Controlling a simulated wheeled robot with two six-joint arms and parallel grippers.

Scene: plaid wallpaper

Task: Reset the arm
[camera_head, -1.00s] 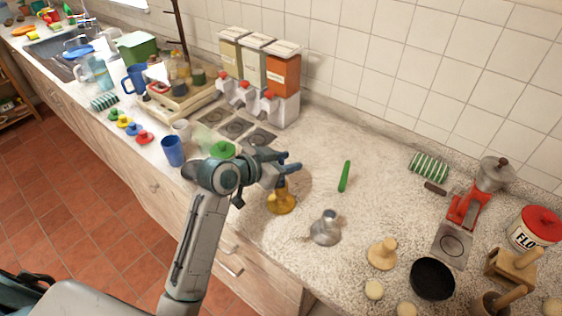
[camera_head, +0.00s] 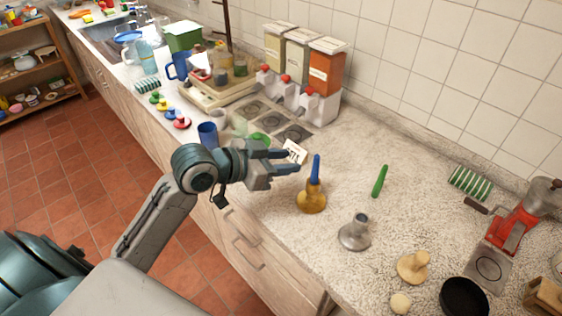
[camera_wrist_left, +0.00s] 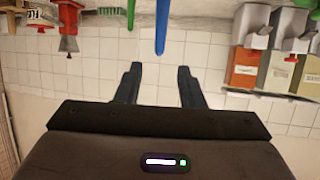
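My left gripper (camera_head: 288,161) is open and empty in the head view, above the counter and left of the yellow holder. Its two fingers (camera_wrist_left: 159,84) show well apart in the left wrist view, with nothing between them. A blue stick (camera_head: 315,168) stands upright in the round yellow holder (camera_head: 312,198), apart from the fingertips. It also shows beyond the fingers in the wrist view (camera_wrist_left: 162,26). A green stick (camera_head: 379,181) lies or leans further right. A silver-grey holder (camera_head: 355,234) stands in front of it with nothing in it. My right gripper is not in view.
Several dispensers (camera_head: 323,75) stand against the tiled wall. A blue cup (camera_head: 208,135) is close behind my left wrist. A red grinder (camera_head: 513,229), a black bowl (camera_head: 464,297) and a wooden piece (camera_head: 414,266) are at the right. The counter behind the sticks is clear.

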